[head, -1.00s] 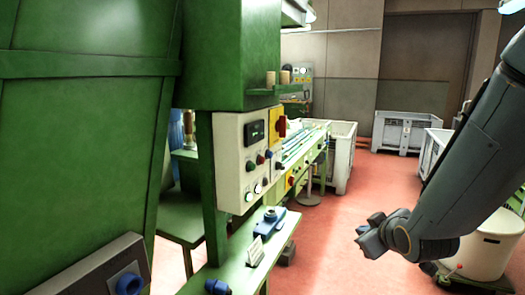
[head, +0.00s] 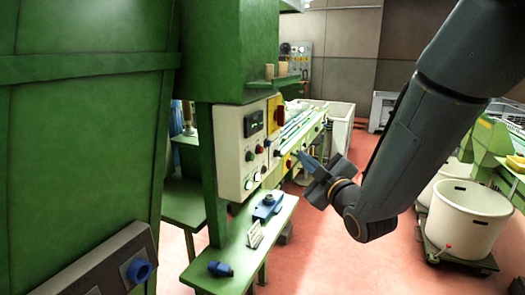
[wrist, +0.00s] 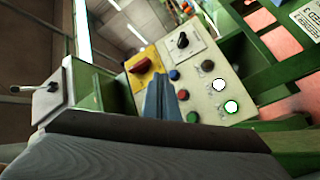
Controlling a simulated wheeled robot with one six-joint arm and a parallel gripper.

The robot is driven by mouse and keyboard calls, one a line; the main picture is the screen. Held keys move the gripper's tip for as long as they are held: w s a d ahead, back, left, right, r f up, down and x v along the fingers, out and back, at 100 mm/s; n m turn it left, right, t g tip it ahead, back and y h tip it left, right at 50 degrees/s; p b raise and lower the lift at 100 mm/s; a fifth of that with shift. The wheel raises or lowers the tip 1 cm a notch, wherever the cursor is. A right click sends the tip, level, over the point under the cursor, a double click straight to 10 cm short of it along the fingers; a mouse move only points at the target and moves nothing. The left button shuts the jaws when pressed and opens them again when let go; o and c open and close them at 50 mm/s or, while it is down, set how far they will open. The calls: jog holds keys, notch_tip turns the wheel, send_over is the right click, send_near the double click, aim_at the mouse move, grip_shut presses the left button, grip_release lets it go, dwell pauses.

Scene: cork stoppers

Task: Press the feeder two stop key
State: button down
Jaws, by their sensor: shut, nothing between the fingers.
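The control panel (head: 233,148) is a cream box on the green machine. It carries a red button (head: 259,149), a green button (head: 249,156) and white lit buttons. In the wrist view the panel (wrist: 205,100) appears tilted, with a blue button (wrist: 174,75), a red button (wrist: 183,95), a green button (wrist: 193,117) and two white lit buttons (wrist: 219,85). Labels are too small to read, so I cannot tell which is feeder two stop. My gripper (head: 303,157) is shut and empty, to the right of the panel and apart from it. Its fingers (wrist: 160,98) overlap the panel in the wrist view.
A yellow plate with a red rotary switch (wrist: 148,67) is beside the buttons. A green shelf (head: 225,262) with blue fittings (head: 267,205) juts out below the panel. A white tub (head: 462,215) stands at right. Red floor is open between.

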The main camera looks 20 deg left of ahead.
jog(key=a, duration=0.8)
jog(key=shift+w+a, duration=0.3)
jog(key=shift+w, duration=0.05)
dwell(1.8)
jog(key=shift+a, duration=0.4)
jog(key=shift+a+b, duration=0.35)
jog(key=shift+a, duration=0.1)
dwell(0.6)
jog(key=shift+d, duration=0.85)
jog(key=shift+d, duration=0.15)
jog(key=shift+s+d+b, duration=0.2)
jog(key=shift+d+b, duration=0.3)
jog(key=shift+d, duration=1.85)
